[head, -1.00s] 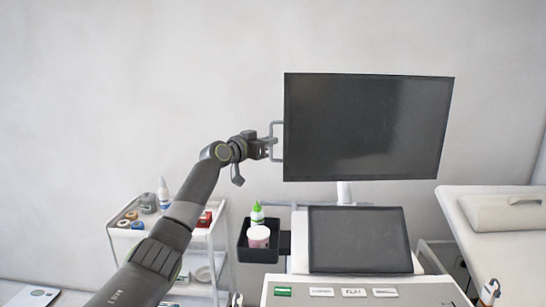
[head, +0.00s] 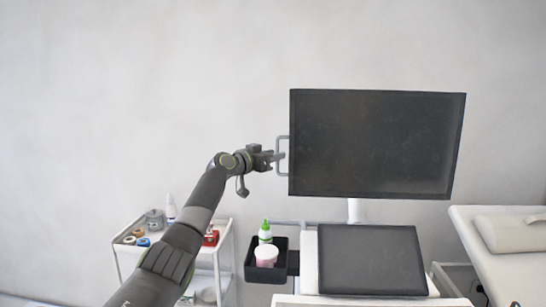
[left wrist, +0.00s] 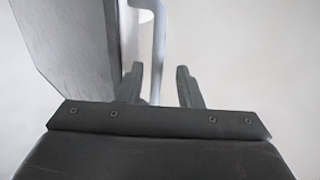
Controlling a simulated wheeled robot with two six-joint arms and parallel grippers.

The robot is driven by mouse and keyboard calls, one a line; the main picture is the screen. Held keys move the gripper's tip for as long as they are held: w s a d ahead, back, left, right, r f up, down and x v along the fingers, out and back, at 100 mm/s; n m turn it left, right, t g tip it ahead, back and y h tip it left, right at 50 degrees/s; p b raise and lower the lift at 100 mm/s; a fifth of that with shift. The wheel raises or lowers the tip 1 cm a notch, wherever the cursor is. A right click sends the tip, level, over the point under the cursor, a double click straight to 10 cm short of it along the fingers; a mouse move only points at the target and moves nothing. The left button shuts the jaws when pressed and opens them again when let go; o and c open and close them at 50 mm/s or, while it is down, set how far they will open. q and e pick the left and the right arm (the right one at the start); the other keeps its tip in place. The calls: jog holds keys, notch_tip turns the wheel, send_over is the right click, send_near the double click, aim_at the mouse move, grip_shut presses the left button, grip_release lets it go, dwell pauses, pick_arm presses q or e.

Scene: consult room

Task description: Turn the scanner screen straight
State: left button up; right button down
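The scanner screen (head: 375,145) is a large dark monitor on a white post, facing me nearly square-on in the head view. A grey loop handle (head: 282,140) stands out from its left edge. My left gripper (head: 278,157) is at this handle, coming from the left. In the left wrist view, the handle bar (left wrist: 158,45) passes between the two fingers of my left gripper (left wrist: 159,90). The fingers stand apart with gaps beside the bar, so they look open around it. The screen's edge and back (left wrist: 70,45) fill the left of that view. My right gripper is out of view.
Below the screen is a tilted dark panel (head: 372,260) on the scanner's console. A black bin (head: 250,262) with a green-capped bottle (head: 265,231) and pink-and-white cup (head: 266,256) hangs left. A white trolley (head: 225,240) stands behind my arm. A couch (head: 515,265) is at right.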

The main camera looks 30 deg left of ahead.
pick_arm(q)
jog(key=shift+d, duration=0.15)
jog(key=b+v, duration=0.5)
jog(key=v, duration=1.2)
jog(key=shift+s+b, duration=0.2)
jog(key=shift+b, duration=0.1)
jog(key=shift+f, duration=0.1)
